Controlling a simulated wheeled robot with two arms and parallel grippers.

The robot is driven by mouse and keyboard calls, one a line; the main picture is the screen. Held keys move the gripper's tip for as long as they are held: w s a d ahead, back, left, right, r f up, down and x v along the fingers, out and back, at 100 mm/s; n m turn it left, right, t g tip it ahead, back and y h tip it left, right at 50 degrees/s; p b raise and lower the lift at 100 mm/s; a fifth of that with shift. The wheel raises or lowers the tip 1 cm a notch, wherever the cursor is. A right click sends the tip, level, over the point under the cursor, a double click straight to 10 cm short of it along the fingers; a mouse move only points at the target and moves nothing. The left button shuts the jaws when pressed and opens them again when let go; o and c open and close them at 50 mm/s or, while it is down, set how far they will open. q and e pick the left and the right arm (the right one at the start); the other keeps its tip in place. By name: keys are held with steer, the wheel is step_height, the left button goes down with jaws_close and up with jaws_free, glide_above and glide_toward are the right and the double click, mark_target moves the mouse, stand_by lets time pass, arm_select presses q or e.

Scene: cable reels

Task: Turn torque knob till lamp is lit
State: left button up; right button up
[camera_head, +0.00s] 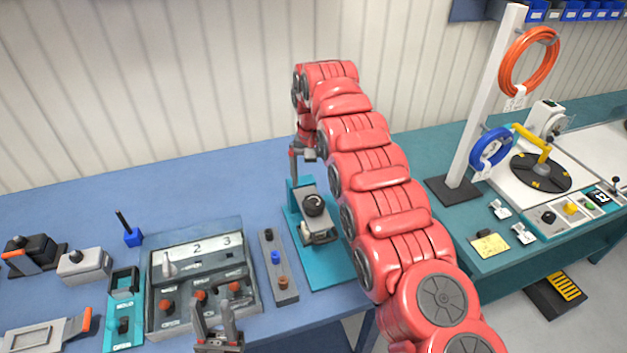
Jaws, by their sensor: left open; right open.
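A grey device (314,226) with a round black knob (314,204) on top stands on a teal base on the blue table. It may be the torque knob, but no label on it can be read. My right gripper (306,164) is open, just above and behind this knob and apart from it. I cannot make out a lit lamp. My red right arm covers the area right of the device.
A narrow grey block (280,286) with black, blue and orange knobs stands between the panel and the device. Grey and black fixtures (85,264) fill the left. A white post (485,100) holds orange and blue cable coils at right. The back of the blue table is clear.

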step_height(320, 180, up, 10)
steer(key=p, duration=0.8)
steer(key=shift+p, duration=0.35)
